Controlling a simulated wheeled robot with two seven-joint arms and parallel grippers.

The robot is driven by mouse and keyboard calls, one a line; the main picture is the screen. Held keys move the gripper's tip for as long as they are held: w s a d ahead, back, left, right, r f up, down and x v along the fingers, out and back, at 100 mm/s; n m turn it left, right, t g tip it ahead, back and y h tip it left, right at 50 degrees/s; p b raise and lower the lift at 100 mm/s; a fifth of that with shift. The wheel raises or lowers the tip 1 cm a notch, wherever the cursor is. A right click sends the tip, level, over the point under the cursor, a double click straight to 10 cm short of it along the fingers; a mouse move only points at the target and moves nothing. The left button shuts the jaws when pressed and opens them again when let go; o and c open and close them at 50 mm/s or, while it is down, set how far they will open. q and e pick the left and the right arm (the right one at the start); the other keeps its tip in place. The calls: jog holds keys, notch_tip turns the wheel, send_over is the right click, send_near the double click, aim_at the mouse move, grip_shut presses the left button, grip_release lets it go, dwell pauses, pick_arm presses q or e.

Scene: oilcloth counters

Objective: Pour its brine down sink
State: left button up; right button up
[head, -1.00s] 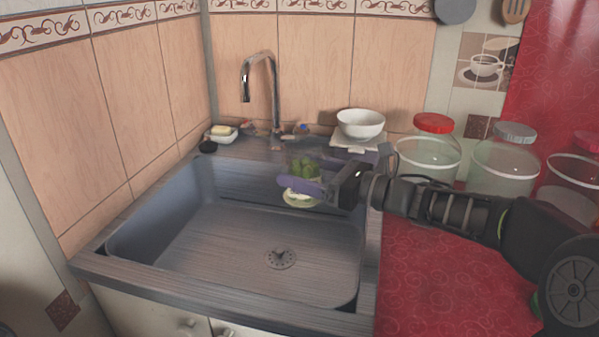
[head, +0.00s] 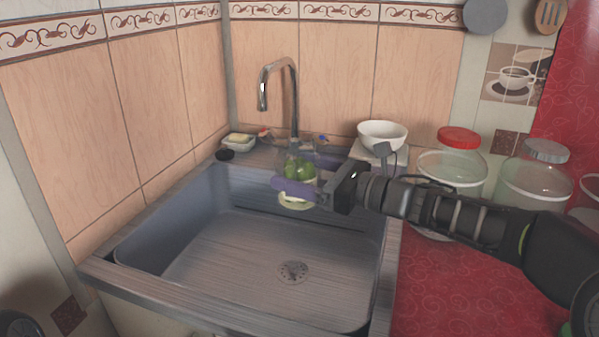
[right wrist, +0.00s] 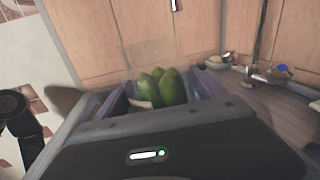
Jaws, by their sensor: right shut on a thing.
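My right gripper (head: 297,188), with purple fingers, is shut on a clear glass jar of green pickles (head: 301,169). The jar is over the back right part of the grey sink (head: 225,262), in front of the tap (head: 293,115). A pale yellowish part shows below the fingers. In the right wrist view the pickles (right wrist: 160,87) sit between the purple fingers, with faint clear glass around and above them. The brine level and the jar's exact tilt cannot be told. The drain (head: 293,271) is in the sink floor, which is empty.
A white bowl (head: 382,135) stands behind my right arm. Large glass jars, one with a red lid (head: 459,139) and one with a grey lid (head: 546,151), stand on the red oilcloth counter (head: 450,290). A soap dish (head: 239,141) is at the back left corner.

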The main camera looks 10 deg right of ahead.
notch_tip(320, 180, down, 2)
jog(key=n+b, duration=0.3)
jog(key=shift+s+a+f, duration=0.15)
jog(key=shift+f+n+b, duration=0.15)
jog(key=shift+n+b, duration=0.2)
jog(key=shift+n, duration=0.25)
jog(key=shift+n+b, duration=0.3)
jog(key=shift+b, duration=0.45)
jog(key=shift+r+n+b, duration=0.2)
jog(key=shift+n+b, duration=0.1)
jog(key=shift+b, duration=0.15)
jog(key=shift+r, duration=0.15)
